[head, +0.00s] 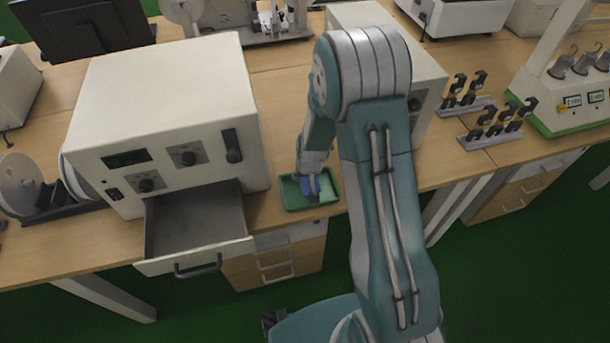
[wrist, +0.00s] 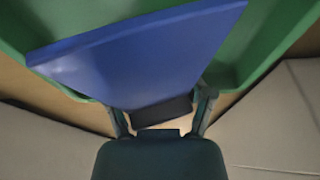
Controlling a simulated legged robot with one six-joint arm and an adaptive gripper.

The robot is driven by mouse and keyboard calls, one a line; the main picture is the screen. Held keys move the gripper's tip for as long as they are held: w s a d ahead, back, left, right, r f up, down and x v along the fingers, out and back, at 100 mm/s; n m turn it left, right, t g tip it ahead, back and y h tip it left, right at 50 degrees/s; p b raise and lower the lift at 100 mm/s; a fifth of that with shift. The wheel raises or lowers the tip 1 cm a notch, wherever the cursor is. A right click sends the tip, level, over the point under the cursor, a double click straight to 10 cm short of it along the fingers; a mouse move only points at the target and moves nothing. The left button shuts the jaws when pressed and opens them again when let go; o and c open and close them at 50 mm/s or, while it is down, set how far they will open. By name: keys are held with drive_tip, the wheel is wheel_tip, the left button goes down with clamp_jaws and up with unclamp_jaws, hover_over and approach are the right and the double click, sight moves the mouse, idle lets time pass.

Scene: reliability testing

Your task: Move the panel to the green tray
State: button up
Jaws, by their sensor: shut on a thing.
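The panel (wrist: 145,55) is a flat blue plate that fills much of the wrist view. My gripper (wrist: 163,108) is shut on its near edge. The green tray (wrist: 265,30) lies beneath and around the panel in the wrist view. In the head view the green tray (head: 292,204) sits on the wooden table, and my gripper (head: 312,196) is over its right part with the panel (head: 311,184) showing as a small blue patch. I cannot tell whether the panel touches the tray's floor. My arm hides part of the table beyond it.
A white box-shaped machine (head: 165,110) with an open, empty drawer (head: 194,224) stands left of the tray. Another white machine (head: 428,84) is behind my arm. Racks of dark clips (head: 492,135) stand at the right. The table's front edge is close to the tray.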

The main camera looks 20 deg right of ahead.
drive_tip(key=shift+o, duration=0.2)
drive_tip(key=shift+f, duration=0.4)
drive_tip(key=o, duration=1.3)
drive_tip(key=shift+f, duration=0.1)
drive_tip(key=shift+w, duration=0.1)
